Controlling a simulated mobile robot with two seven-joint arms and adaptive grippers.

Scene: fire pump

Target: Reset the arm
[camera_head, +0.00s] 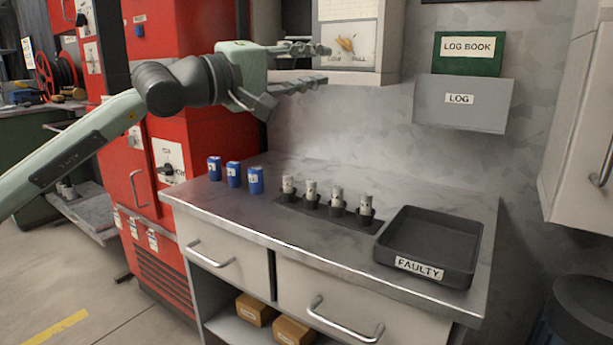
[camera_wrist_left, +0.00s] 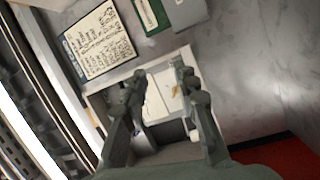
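My left gripper (camera_head: 322,66) is raised above the counter's back left side, its arm coming in from the left. Its two fingers are spread apart with nothing between them. In the left wrist view, the open fingers (camera_wrist_left: 161,76) frame a pale wall box (camera_wrist_left: 158,98). In the head view, this box (camera_head: 368,28) carries a yellow pointer (camera_head: 346,44) above a label that seems to read LOW and FULL. The fingertips appear in front of or beside its left part; I cannot tell whether they touch it. My right gripper is out of view.
The counter (camera_head: 260,222) holds blue cylinders (camera_head: 234,174), several white-topped cylinders in a dark holder (camera_head: 330,211), and a black FAULTY tray (camera_head: 428,244). A red cabinet (camera_head: 160,60) stands left. A green log book (camera_head: 468,53) sits in a grey LOG holder (camera_head: 463,103).

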